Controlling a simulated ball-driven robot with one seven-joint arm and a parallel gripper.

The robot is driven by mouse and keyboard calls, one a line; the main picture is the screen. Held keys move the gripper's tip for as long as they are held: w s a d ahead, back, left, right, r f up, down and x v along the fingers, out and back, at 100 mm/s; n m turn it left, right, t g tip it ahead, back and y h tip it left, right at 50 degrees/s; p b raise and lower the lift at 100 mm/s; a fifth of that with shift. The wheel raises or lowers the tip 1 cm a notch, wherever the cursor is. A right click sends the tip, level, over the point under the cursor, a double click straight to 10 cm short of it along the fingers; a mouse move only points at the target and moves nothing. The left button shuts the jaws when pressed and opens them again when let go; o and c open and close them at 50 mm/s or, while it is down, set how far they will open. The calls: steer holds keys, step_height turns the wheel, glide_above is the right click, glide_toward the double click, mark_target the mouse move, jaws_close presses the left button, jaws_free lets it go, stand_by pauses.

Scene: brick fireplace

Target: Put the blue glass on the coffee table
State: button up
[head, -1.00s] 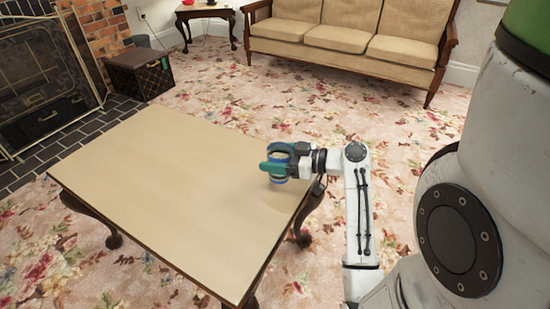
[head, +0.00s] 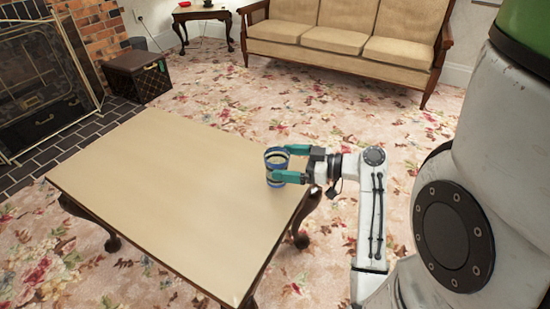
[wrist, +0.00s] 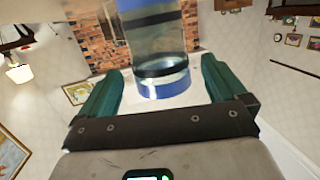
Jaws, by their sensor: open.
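The blue glass (head: 276,163), clear with blue bands, stands upright on the coffee table (head: 165,195) near its right edge. My gripper (head: 289,164) is at the table's right side, its green fingers open. In the head view the fingertips are close beside the glass, and I cannot tell whether they touch it. In the wrist view the glass (wrist: 160,60) is ahead of the fingers, between their lines, with a gap on each side.
The rest of the tabletop is bare. A sofa (head: 335,42) stands at the back, a side table (head: 200,14) at the back left. A dark crate (head: 138,78) stands beside the brick fireplace (head: 92,30). Floral carpet surrounds the table.

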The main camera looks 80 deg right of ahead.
steer(key=s+r+p, duration=0.1)
steer(key=s, duration=0.6)
steer(key=shift+s+a, duration=0.2)
